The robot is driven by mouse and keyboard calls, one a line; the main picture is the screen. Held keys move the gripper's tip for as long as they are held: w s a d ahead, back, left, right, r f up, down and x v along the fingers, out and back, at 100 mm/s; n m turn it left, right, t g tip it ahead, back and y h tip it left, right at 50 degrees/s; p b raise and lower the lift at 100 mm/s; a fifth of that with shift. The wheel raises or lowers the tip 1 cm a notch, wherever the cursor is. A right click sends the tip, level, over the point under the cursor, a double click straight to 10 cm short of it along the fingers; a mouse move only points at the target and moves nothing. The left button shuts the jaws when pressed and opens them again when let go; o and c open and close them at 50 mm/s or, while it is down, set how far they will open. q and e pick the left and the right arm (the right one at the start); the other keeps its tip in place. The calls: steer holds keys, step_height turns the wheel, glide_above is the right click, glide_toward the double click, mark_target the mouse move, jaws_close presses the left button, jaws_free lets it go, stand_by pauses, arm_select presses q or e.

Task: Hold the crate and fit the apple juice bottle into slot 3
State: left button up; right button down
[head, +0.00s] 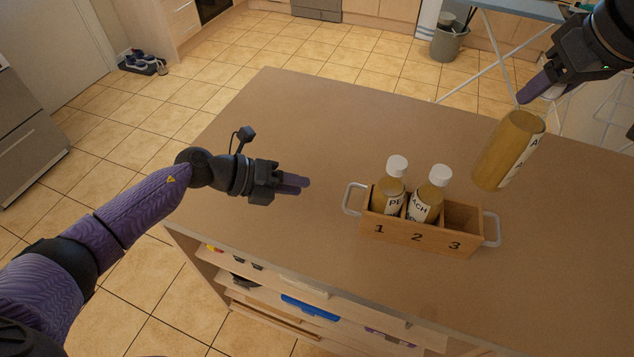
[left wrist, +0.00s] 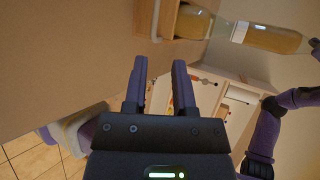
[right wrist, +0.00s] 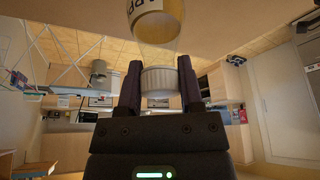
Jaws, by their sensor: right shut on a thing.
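The wooden crate (head: 420,236) with slots numbered 1, 2 and 3 stands on the table. White-capped bottles stand in slot 1 (head: 388,190) and, leaning, in slot 2 (head: 427,203); slot 3 (head: 462,218) is empty. My right gripper (head: 536,90) is shut on the white cap (right wrist: 158,80) of the apple juice bottle (head: 508,150). The bottle hangs tilted above the table, up and right of slot 3, its label partly readable (right wrist: 157,20). My left gripper (head: 296,184) is open and empty, left of the crate's left handle (head: 352,198); its fingers (left wrist: 160,82) are apart.
The brown table (head: 300,130) is clear around the crate. Open shelves (head: 290,295) with several things lie below its front edge. A rack with pale legs (head: 487,65) and a grey bucket (head: 448,43) stand behind the table.

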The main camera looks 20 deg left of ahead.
mark_target(346, 196)
arm_select(q)
steer(key=shift+m, duration=0.3)
steer(key=x, duration=1.2)
steer(key=shift+f, duration=0.3)
steer(key=shift+s+a, duration=0.1)
jaws_close()
stand_by(0.4)
